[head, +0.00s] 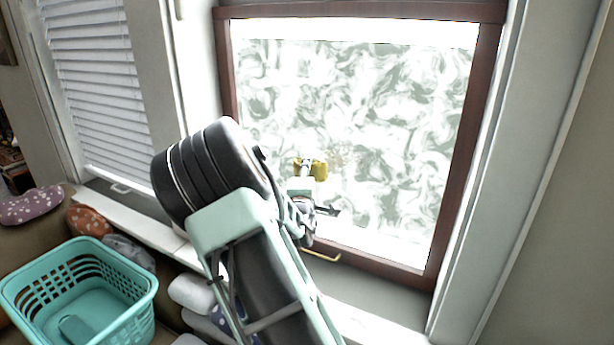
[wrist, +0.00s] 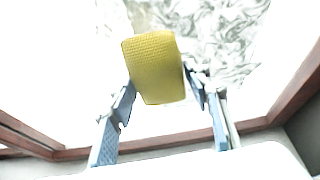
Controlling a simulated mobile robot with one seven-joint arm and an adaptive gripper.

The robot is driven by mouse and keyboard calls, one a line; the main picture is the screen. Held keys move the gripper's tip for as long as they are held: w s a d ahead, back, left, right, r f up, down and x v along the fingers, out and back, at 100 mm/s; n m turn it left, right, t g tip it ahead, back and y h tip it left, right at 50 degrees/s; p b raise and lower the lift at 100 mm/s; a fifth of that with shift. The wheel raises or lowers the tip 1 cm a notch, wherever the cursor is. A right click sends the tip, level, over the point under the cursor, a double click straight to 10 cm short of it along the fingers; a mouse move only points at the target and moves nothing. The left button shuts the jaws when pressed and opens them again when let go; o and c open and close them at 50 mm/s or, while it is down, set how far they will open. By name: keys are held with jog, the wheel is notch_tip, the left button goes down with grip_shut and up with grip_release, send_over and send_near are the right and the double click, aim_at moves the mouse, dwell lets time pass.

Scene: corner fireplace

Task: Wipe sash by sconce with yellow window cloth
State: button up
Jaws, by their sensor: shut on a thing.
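The yellow window cloth (wrist: 155,68) is held between the two fingers of my gripper (wrist: 160,92) in the wrist view. In the head view the cloth (head: 318,170) shows as a small yellow patch in front of the lower middle of the sash pane. My gripper (head: 304,182) is shut on it, partly hidden by my arm. The sash has a brown frame (head: 455,150) and a pane with grey-green swirly smears (head: 390,110). I cannot tell whether the cloth touches the glass. No sconce is seen.
A brass handle (head: 320,255) is on the lower sash rail. A turquoise basket (head: 125,325) stands at the lower left, near patterned cushions (head: 30,205). A window with white blinds (head: 95,80) is at the left. Folded white cloths (head: 190,292) lie below the sill.

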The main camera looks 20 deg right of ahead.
jog(key=shift+w+d, duration=0.4)
jog(key=shift+d, duration=0.1)
jog(key=shift+s, duration=0.1)
